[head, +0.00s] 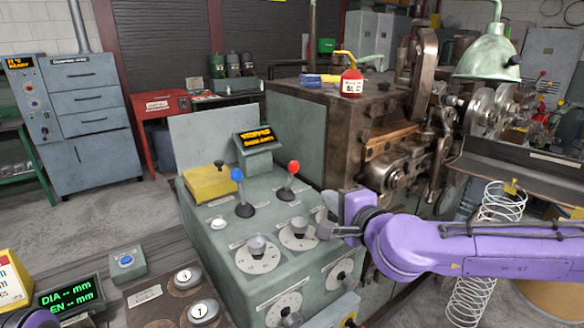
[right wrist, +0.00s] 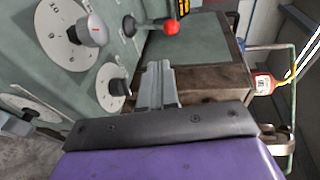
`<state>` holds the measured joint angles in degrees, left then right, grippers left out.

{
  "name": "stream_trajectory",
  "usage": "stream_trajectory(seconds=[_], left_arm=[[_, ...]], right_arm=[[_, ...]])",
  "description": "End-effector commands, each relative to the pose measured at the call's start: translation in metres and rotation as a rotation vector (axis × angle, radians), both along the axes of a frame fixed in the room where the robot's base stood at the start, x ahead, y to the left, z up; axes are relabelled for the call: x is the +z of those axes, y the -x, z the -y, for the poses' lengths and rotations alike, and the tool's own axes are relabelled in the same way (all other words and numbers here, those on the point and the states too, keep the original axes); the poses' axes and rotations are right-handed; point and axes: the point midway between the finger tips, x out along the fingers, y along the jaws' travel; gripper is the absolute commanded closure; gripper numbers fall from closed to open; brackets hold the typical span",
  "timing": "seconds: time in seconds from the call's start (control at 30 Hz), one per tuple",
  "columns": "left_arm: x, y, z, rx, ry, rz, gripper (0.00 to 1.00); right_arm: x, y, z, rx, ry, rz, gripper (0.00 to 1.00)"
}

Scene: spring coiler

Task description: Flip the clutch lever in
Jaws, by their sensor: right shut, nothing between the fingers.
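The grey-green control console (head: 225,262) carries two levers with ball knobs, and I cannot read which is labelled clutch. The red-knobbed lever (head: 291,175) leans up from a black boot at the console's back right. It also shows at the top of the right wrist view (right wrist: 170,27). The blue-knobbed lever (head: 239,186) stands to its left. My right gripper (head: 322,231) is shut and empty, at the console's right edge, below and right of the red knob and apart from it. In the right wrist view its fingers (right wrist: 157,84) are together. My left gripper is not in view.
Dials (head: 299,235) with knobs sit just left of my right gripper. A yellow box (head: 210,183) and an amber display (head: 258,137) stand at the console's back. The brown coiling machine (head: 345,130) rises behind, and a large spring (head: 470,300) stands near my right arm.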

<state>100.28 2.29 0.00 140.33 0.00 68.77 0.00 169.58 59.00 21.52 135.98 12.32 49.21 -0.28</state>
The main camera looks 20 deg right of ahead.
Motion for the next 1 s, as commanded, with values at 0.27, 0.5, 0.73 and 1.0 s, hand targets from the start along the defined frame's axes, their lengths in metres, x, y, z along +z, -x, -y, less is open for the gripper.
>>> stream_trajectory(seconds=[0.27,0.5,0.73,1.0], left_arm=[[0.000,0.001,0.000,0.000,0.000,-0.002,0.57],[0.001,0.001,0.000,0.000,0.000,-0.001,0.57],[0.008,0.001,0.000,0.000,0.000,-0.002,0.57],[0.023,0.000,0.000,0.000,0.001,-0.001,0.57]], right_arm=[[0.000,-0.004,-0.009,0.018,0.002,-0.001,1.00],[-0.005,-0.022,-0.012,0.017,0.005,-0.004,1.00],[-0.012,-0.070,-0.019,0.015,0.005,-0.003,1.00],[-0.012,-0.121,-0.027,0.016,0.003,-0.002,1.00]])
